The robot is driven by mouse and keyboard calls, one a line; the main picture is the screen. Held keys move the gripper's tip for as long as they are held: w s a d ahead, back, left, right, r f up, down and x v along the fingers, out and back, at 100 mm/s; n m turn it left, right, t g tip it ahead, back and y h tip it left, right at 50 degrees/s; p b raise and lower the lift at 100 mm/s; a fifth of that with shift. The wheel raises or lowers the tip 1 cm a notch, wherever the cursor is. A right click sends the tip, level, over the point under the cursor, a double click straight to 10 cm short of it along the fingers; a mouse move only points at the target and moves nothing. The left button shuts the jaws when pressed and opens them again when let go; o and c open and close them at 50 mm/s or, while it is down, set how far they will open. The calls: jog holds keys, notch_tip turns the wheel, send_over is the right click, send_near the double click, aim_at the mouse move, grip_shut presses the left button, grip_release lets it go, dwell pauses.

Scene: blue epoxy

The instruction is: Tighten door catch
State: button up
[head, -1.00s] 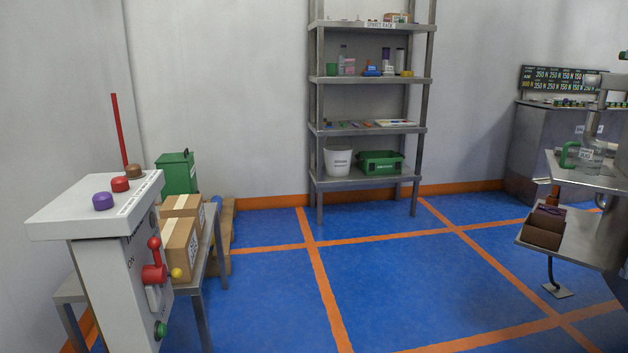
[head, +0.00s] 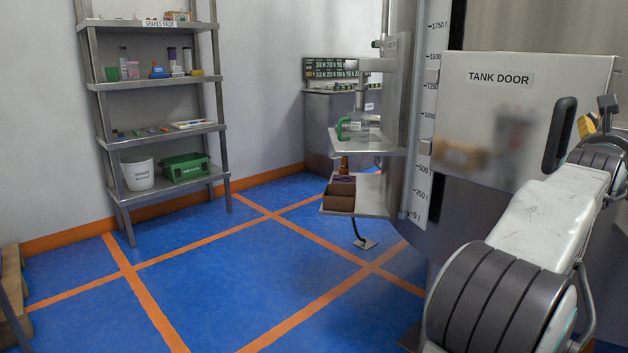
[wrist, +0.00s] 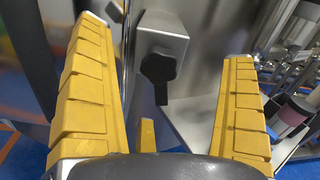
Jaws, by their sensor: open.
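The door catch shows in the wrist view as a black knob (wrist: 160,68) with a short lever pointing down, on a metal block (wrist: 162,36). My gripper (wrist: 165,48) is open, its yellow fingers on either side of the knob in the picture; I see no contact, and the gap in depth is unclear. In the head view the tank door (head: 490,110) is a grey panel with a black handle (head: 559,135). A bit of my gripper (head: 586,126) shows yellow at the right, beyond the handle, mostly hidden by my arm.
A metal shelf (head: 392,143) with a jug and a lower shelf (head: 372,196) with a brown box stand left of the door. A spares rack (head: 158,132) stands at the back left. The blue floor between is clear.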

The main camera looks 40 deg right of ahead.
jog(key=shift+d, duration=0.2)
jog(key=shift+d+p, duration=0.7)
jog(key=shift+d, duration=0.1)
jog(key=shift+c, duration=0.2)
grip_shut()
jog(key=shift+r+m, duration=0.1)
jog(key=shift+m, duration=1.7)
jog(key=shift+o, duration=0.2)
grip_release()
